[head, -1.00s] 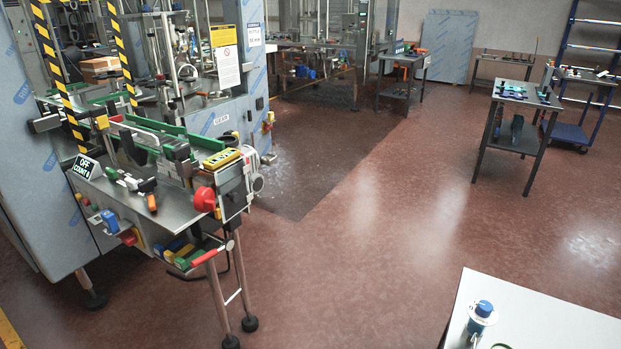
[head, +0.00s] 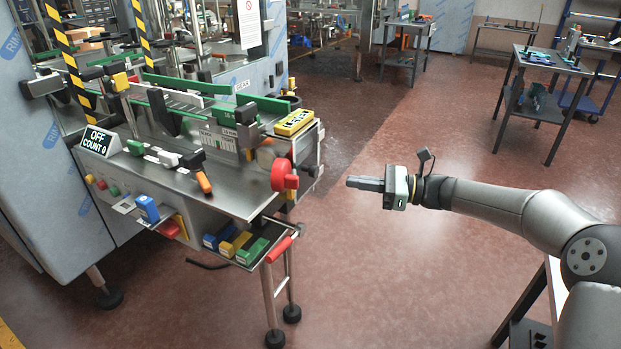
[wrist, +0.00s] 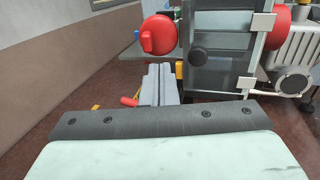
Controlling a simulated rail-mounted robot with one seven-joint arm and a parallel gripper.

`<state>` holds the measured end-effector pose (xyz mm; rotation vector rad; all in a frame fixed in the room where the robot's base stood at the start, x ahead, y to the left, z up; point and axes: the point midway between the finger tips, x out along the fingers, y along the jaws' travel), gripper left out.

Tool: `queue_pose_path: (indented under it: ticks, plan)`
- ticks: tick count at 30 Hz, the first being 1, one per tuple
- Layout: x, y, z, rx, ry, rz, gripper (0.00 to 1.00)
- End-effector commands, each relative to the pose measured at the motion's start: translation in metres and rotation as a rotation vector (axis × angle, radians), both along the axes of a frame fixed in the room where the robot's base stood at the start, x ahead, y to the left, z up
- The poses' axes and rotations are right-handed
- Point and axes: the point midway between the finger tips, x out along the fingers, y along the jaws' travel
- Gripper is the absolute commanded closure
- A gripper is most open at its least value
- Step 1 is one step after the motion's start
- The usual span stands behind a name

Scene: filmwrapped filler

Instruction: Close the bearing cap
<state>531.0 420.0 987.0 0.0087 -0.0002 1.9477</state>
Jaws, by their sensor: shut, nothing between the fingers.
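My gripper (head: 352,183) is shut and empty. It reaches in from the right in the head view, level, pointing left toward the machine's right end, with clear air between. In the wrist view its two grey fingers (wrist: 157,84) lie side by side. Ahead of them is the machine's end, with a red knob (wrist: 158,36), a dark glazed panel (wrist: 218,48) with light clips, and a ribbed grey housing with a round end face (wrist: 293,83). I cannot tell which part is the bearing cap. The red knob also shows in the head view (head: 284,175).
Coloured blocks sit on a lower shelf (head: 268,262) with a red-ended bar. The floor between machine and arm is clear. A side table (head: 541,66) stands behind.

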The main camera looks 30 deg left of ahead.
Motion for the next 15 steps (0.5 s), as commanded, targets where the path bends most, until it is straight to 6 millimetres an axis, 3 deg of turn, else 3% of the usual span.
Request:
queue_pose_path:
  ticks: [15]
  plan:
    - [-0.039, 0.094, 0.0, -0.003, -0.006, 0.004, 1.0]
